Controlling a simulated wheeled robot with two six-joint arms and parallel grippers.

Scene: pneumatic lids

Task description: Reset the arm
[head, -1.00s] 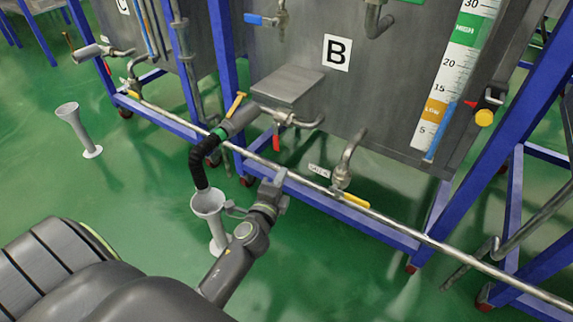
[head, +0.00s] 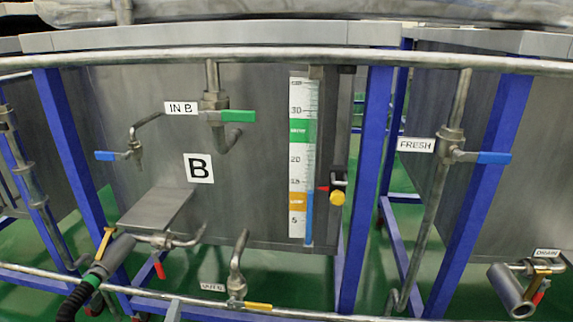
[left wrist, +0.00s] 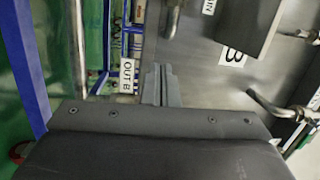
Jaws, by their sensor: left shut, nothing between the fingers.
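My left gripper (head: 173,311) shows only as a small grey tip at the bottom edge of the head view, in front of tank B (head: 130,110). In the left wrist view its fingers (left wrist: 160,88) are shut with nothing between them, pointing toward the tank's grey wall beside the OUT B label (left wrist: 128,76). The rest of my left arm is out of the head view. My right gripper is in neither view.
A steel pipe (head: 330,318) runs along the bottom near the left gripper. The lower outlet valve with a yellow handle (head: 258,306) is to its right. A black hose (head: 75,302) hangs at lower left. A rail (head: 300,57) crosses the top.

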